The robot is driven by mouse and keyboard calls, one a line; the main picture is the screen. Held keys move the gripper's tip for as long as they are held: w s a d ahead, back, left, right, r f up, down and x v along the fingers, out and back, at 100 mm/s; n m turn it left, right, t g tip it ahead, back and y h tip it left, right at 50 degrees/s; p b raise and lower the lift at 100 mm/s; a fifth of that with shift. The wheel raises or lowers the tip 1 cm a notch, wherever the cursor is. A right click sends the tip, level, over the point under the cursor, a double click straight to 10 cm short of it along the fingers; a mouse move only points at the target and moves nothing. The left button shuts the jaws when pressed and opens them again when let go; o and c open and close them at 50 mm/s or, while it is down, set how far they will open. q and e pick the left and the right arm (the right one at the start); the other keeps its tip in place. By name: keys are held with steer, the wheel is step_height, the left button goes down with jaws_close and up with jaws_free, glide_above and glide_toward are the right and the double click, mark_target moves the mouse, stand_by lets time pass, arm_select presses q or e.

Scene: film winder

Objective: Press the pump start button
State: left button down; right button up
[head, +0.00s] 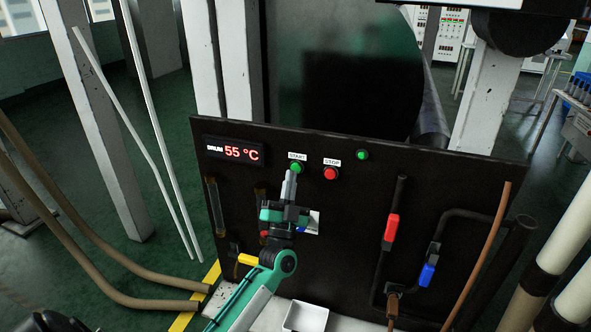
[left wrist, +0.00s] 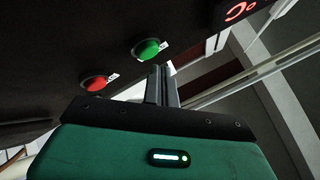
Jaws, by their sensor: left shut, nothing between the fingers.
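The green start button (head: 296,168) sits on the black panel (head: 345,190) under a START label. It also shows in the left wrist view (left wrist: 148,49). The red stop button (head: 330,173) is to its right in the head view and also shows in the left wrist view (left wrist: 95,83). My left gripper (head: 290,175) is shut and empty, its fingertips just below the start button in the head view. In the left wrist view its fingers (left wrist: 161,82) end close to the green button; I cannot tell whether they touch it. My right gripper is not in view.
A display (head: 233,151) reading 55 °C is at the panel's upper left. A small green lamp (head: 362,155) is right of the stop button. Red (head: 391,228) and blue (head: 428,272) valve handles sit on pipes at right. A white tray (head: 306,317) is below.

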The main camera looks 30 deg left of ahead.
arm_select(q)
steer(key=shift+w, duration=0.15)
stand_by(0.6)
steer(key=shift+w+a, duration=0.1)
steer(key=shift+w, duration=0.2)
steer(key=shift+w+a, duration=0.1)
steer(key=shift+w, duration=0.3)
stand_by(0.7)
steer(key=shift+s, duration=0.1)
steer(key=shift+s+d+p, duration=0.2)
steer(key=shift+s+p, duration=0.25)
steer(key=shift+s, duration=0.3)
steer(key=s+p, duration=0.1)
steer(key=s, duration=0.1)
steer(key=s+d+p, duration=0.1)
steer(key=s, duration=0.2)
steer(key=shift+d, duration=0.1)
stand_by(0.3)
